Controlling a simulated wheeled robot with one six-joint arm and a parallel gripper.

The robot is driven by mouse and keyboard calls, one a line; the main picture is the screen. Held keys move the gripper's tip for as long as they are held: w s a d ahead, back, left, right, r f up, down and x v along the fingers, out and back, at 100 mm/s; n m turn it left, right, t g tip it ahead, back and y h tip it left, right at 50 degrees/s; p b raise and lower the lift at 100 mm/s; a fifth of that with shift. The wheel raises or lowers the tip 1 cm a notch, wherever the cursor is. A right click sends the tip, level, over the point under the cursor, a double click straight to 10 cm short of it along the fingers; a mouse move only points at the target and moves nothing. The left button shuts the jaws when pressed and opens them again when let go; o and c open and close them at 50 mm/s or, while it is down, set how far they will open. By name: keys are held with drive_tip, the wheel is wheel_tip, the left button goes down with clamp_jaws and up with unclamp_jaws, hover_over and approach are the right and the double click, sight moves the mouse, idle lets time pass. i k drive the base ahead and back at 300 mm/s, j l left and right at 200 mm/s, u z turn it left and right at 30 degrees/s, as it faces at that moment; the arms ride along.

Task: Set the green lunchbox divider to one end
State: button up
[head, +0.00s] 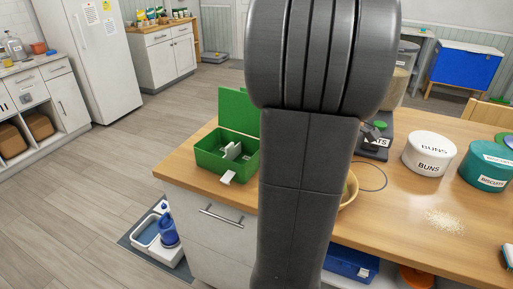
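The green lunchbox (210,162) stands near the left end of the wooden counter, with its lid (238,109) raised at the back. A pale divider (232,150) stands upright inside, roughly mid-box; its exact place along the slots is too small to tell. A white latch tab (228,178) sticks out at the front. My dark arm fills the middle of the head view, just right of the lunchbox, and its edge comes close to the box's right side. I cannot make out my gripper; it seems to be hidden or out of frame.
On the counter (400,215) to the right are a white BUNS canister (428,155), a teal BISCUITS canister (486,166), spilled crumbs (444,220) and a partly hidden tan bowl (349,190). Drawers (214,222) are below. Open floor (120,160) lies to the left.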

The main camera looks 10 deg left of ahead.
sight(232, 152)
drive_tip(key=i+j+u, duration=0.3)
drive_tip(key=j, duration=0.15)
drive_tip(key=i+j+u, duration=0.3)
drive_tip(key=i+j, duration=0.05)
drive_tip(key=j, duration=0.05)
